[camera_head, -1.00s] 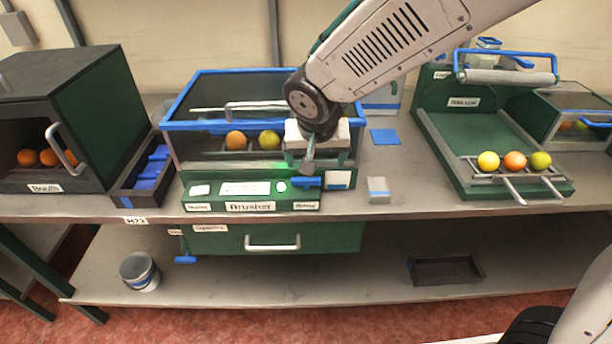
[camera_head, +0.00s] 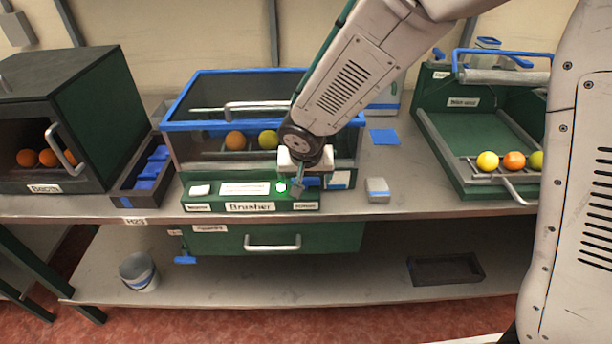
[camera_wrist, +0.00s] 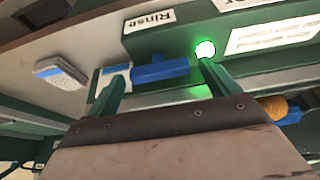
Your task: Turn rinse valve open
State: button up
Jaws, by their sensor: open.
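The blue valve handle (camera_head: 312,182) sits at the right end of the brusher's front panel. In the wrist view the blue handle (camera_wrist: 160,70) lies crosswise behind the "Rinse" label (camera_wrist: 149,20). My gripper (camera_head: 297,189) is over the panel's right end, partly hiding the handle. In the wrist view my gripper (camera_wrist: 163,72) is open, its green fingers on either side of the handle; I cannot tell whether they touch it. A lit green button (camera_wrist: 205,49) is close to the right fingertip.
The brusher (camera_head: 190,125) has a blue-rimmed clear lid and fruit inside. A grey-white block (camera_head: 378,189) lies on the bench to the right. A dark tray of blue pieces (camera_head: 128,190) and a booth (camera_head: 130,110) stand left. A fruit rack (camera_head: 500,178) is right.

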jog(key=c, duration=1)
jog(key=shift+n, duration=0.3)
jog(key=shift+d+n+y, duration=0.1)
jog(key=shift+n+y, duration=0.45)
jog(key=shift+n, duration=0.7)
jog(key=shift+d+n+y, duration=0.1)
jog(key=shift+n+y, duration=0.45)
jog(key=shift+n, duration=0.7)
jog(key=shift+g, duration=0.3)
jog(key=o, duration=1)
jog(key=shift+a, duration=0.1)
jog(key=shift+w, duration=0.1)
